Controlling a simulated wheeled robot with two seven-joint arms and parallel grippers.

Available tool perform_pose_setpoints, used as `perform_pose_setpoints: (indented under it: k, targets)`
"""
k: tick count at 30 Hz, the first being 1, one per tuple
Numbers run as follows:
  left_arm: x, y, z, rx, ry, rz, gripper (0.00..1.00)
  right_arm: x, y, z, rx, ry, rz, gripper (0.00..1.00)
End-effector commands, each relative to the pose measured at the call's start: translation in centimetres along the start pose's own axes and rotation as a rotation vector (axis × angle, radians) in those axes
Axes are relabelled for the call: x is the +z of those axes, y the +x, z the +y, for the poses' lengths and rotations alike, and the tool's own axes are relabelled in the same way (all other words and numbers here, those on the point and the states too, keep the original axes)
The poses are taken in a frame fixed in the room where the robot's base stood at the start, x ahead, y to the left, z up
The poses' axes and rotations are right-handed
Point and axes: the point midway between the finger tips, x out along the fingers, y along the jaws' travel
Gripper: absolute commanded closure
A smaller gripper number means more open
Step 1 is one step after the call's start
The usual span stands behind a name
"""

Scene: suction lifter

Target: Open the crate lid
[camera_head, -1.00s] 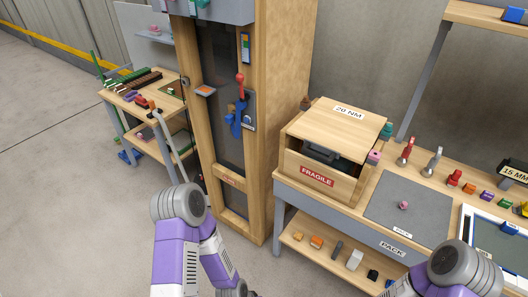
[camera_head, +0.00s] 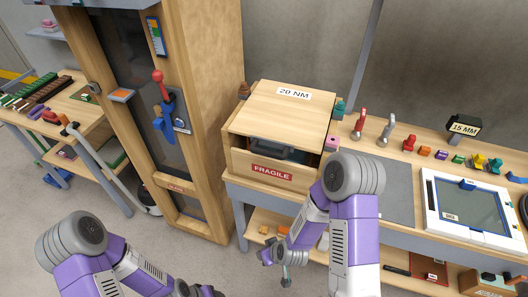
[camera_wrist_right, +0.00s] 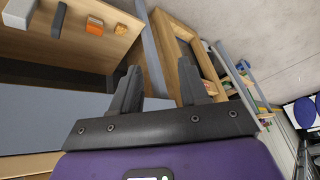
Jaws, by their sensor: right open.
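The wooden crate (camera_head: 236,160) stands on the workbench in the head view, with a red FRAGILE label on its front. Its flat wooden lid (camera_head: 270,112), labelled 20 NM, lies over the top. A dark gap with a dark grey part (camera_head: 272,150) shows under the lid's front edge. My right gripper (camera_head: 283,256) is below and in front of the crate, apart from it. In the right wrist view the right gripper (camera_wrist_right: 158,88) is open, with nothing between its fingers. My left gripper (camera_head: 203,291) is at the bottom edge, mostly cut off; its jaws cannot be made out.
A tall wooden cabinet (camera_head: 215,80) stands left of the crate. A pink block (camera_head: 331,143) and a green object (camera_head: 338,110) are at the crate's right side. A lower shelf (camera_head: 262,217) runs beneath.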

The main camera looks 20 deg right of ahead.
Motion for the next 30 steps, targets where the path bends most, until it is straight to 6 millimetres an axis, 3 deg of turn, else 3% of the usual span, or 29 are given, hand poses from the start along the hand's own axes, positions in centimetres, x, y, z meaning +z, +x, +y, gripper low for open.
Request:
perform_pose_setpoints:
  k: [1,5,9,12,18,21,25,30]
  targets:
    - [0.0,1.7,-0.7,-0.001,-0.001,-0.003,0.44,-2.6,0.4,0.7,0.055,-0.136,0.103,0.56]
    - [0.0,4.0,-1.6,-0.001,-0.002,-0.003,0.44,-9.6,-1.7,1.8,0.254,-0.493,0.333,0.56]
    - [-0.2,6.3,-2.4,-0.001,-0.002,-0.002,0.44,-15.8,-6.2,2.2,0.545,-0.827,0.520,0.56]
    - [-0.3,7.9,-3.0,-0.001,-0.001,-0.002,0.44,-19.0,-10.2,2.2,0.783,-1.011,0.599,0.56]
    - [-0.3,10.0,-3.8,-0.001,-0.001,-0.002,0.44,-21.7,-17.4,2.0,1.190,-1.211,0.619,0.56]
    - [-0.4,10.5,-4.0,-0.001,-0.001,-0.002,0.44,-22.1,-19.6,2.0,1.309,-1.250,0.599,0.56]
    - [-0.4,10.7,-4.1,-0.001,-0.001,-0.002,0.44,-22.5,-20.8,2.1,1.381,-1.270,0.576,0.56]
    - [-0.4,10.9,-4.1,-0.001,-0.001,-0.001,0.44,-24.3,-20.6,3.0,1.390,-1.272,0.571,0.56]
